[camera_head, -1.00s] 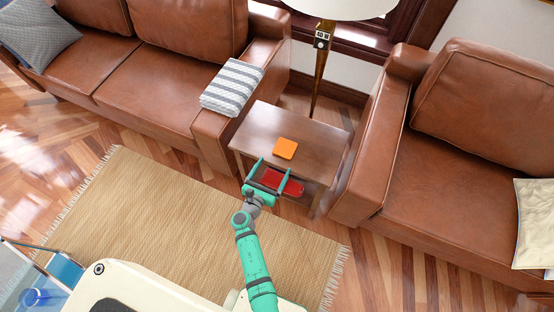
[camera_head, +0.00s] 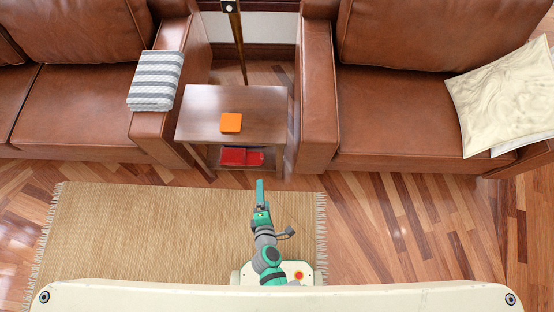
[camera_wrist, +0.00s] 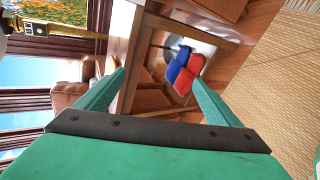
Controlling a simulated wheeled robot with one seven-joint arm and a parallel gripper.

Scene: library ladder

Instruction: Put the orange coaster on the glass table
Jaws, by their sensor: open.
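The orange coaster (camera_head: 231,123) lies flat on top of the small wooden side table (camera_head: 205,102), near its front edge. My gripper (camera_head: 260,188) is in front of the side table's right part, apart from the coaster. In the wrist view my gripper (camera_wrist: 155,93) has its two green fingers spread wide with nothing between them. No glass table shows in either current view.
Red and blue items (camera_head: 243,156) lie on the side table's lower shelf. Leather sofas (camera_head: 95,110) and (camera_head: 400,110) flank the table closely. A lamp pole (camera_head: 236,40) stands behind. A woven rug (camera_head: 150,230) covers the floor in front, left of bare wood.

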